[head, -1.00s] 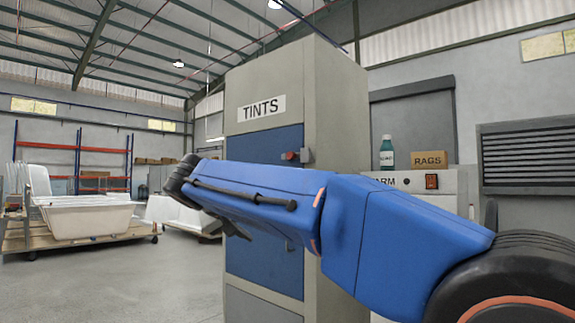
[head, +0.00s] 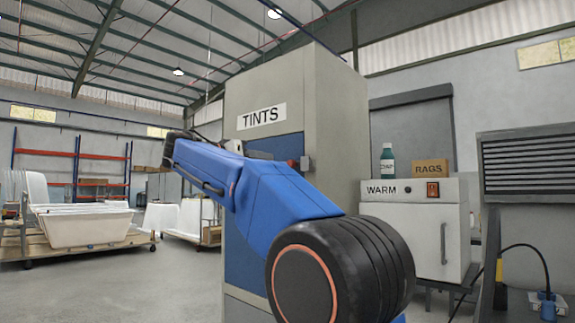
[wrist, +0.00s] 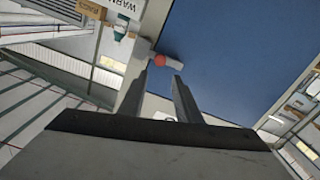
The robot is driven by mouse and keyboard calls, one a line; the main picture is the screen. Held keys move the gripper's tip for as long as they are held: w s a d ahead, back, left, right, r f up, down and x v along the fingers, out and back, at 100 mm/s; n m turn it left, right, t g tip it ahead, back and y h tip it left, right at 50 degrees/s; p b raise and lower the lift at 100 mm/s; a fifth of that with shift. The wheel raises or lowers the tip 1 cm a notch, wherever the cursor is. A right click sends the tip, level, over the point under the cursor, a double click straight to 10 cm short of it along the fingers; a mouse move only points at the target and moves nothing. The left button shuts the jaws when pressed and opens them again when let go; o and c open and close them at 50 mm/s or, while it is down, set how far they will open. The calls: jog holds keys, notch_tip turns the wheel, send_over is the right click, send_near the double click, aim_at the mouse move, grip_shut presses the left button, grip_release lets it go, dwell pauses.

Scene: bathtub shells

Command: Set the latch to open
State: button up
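The latch (head: 300,163) is a small red and grey piece at the right edge of the blue door on the tall grey cabinet marked TINTS (head: 340,130). In the wrist view the latch shows as a red round end (wrist: 158,60) with a pale grey bar pointing right over the blue door (wrist: 235,50). My gripper (wrist: 162,76) is open and empty. Its two fingers point toward the latch, with the red end just beyond and between the tips. I see no clear contact. In the head view my blue arm hides much of the door, and the fingers are not clear.
A white WARM cabinet (head: 415,225) stands right of the tall cabinet, with a green bottle (head: 387,158) and RAGS box (head: 431,168) on top. A cart with white tub shells (head: 85,225) stands at left.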

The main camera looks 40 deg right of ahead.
aim_at(290, 163)
jog(key=d, duration=0.8)
jog(key=w+d, duration=0.1)
jog(key=d, duration=0.4)
jog(key=shift+d, duration=0.1)
jog(key=shift+c, duration=0.2)
grip_shut()
